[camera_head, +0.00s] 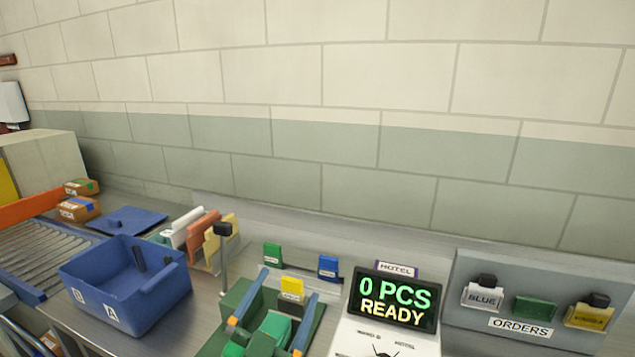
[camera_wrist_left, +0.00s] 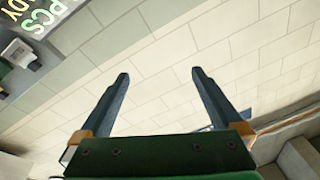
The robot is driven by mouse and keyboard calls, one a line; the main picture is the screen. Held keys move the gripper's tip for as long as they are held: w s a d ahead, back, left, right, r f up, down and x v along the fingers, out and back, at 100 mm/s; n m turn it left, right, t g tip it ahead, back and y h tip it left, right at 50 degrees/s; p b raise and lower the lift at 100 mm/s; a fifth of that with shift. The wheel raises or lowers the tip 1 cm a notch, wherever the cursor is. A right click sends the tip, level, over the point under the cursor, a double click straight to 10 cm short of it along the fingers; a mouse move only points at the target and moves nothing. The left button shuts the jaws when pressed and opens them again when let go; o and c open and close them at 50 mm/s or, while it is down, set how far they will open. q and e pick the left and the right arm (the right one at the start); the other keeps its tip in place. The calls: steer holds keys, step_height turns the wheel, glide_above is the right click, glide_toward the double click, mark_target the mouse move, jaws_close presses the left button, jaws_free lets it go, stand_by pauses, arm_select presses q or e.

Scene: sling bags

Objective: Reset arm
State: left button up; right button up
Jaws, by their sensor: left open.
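My left gripper (camera_head: 287,285) is at the bottom middle of the head view, green with blue fingers. Its two fingers are spread apart and nothing is held between them. In the left wrist view the fingers (camera_wrist_left: 159,73) also stand apart, with only the tiled wall behind the gap. My right gripper is in neither view.
A blue bin (camera_head: 88,285) marked A stands left of my gripper. A display (camera_head: 395,300) reading "0 PCS READY" is close on the right. A grey ORDERS panel (camera_head: 560,268) is farther right. A roller conveyor (camera_head: 40,255) is at far left. Small coloured tags stand behind the gripper.

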arm_select(q)
steer(key=s+a+f+n+g+y, duration=0.3)
steer(key=s+a+f+g, duration=0.1)
steer(key=f, duration=0.5)
steer(key=s+a+f+n+g+y, duration=0.25)
steer(key=s+a+f+g, duration=0.2)
steer(key=f, duration=0.55)
steer(key=s+a+f+g, duration=0.1)
steer(key=s+f+g, duration=0.25)
steer(key=s, duration=0.35)
steer(key=s+a+f+g, duration=0.25)
steer(key=s+f, duration=0.25)
steer(key=s, duration=0.3)
steer(key=s+f+g+b, duration=0.1)
steer(key=s+f+b, duration=0.15)
steer(key=f, duration=0.95)
steer(key=s+f+g+b, duration=0.15)
steer(key=f+b, duration=0.25)
steer(key=f, duration=0.9)
steer(key=s+a+f+g+b, duration=0.1)
steer(key=s+f+b, duration=0.2)
steer(key=s+f, duration=0.8)
steer(key=shift+a+f+y, duration=0.25)
steer(key=shift+f+y, duration=0.1)
steer(key=shift+f, duration=0.15)
steer(key=shift+b, duration=0.3)
